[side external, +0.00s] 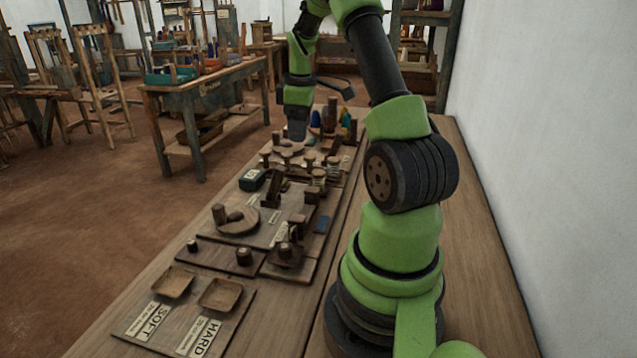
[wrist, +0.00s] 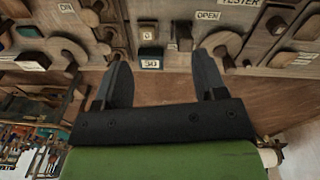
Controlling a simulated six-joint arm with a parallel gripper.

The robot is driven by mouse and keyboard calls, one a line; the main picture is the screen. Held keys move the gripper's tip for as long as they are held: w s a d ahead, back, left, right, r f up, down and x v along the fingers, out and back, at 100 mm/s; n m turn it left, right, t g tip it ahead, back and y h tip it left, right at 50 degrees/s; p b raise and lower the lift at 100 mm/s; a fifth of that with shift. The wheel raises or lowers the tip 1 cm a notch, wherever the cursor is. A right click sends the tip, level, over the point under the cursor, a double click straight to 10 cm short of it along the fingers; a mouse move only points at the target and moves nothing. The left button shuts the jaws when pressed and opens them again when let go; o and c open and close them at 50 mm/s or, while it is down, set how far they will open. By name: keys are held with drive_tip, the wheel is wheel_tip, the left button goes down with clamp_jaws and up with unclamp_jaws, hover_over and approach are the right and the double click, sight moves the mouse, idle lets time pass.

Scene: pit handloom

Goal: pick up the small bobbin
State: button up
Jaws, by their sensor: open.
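Several small wooden spool or peg shapes stand on the boards in the side external view, among them one with a pale band (side external: 319,178). I cannot tell which of them is the small bobbin. My gripper (side external: 297,132) is over the far part of the boards, and its fingers are hard to make out there. In the wrist view my gripper (wrist: 160,62) has its two dark fingers wide apart with nothing held between them.
Wooden trays marked SOFT (side external: 172,282) and HARD (side external: 220,294) lie at the near end. A round wooden plate (side external: 238,225) and a dark box (side external: 252,180) sit mid-bench. Coloured cones (side external: 329,118) stand beyond my gripper. A white wall (side external: 545,130) is at the right.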

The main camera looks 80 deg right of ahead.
drive_tip(key=n, duration=0.1)
hover_over(318, 172)
drive_tip(key=shift+g+y, duration=0.3)
drive_tip(key=shift+g, duration=0.1)
drive_tip(key=f, duration=0.5)
drive_tip(key=shift+s+d+f, duration=0.1)
drive_tip(key=shift+s+d, duration=0.2)
wheel_tip(318, 172, down, 4)
drive_tip(key=shift+r, duration=0.2)
drive_tip(key=shift+w+a+f, duration=0.15)
drive_tip(key=shift+f, duration=1.4)
drive_tip(key=shift+w+a+f, duration=0.15)
drive_tip(key=shift+f, duration=1.4)
drive_tip(key=c, duration=1)
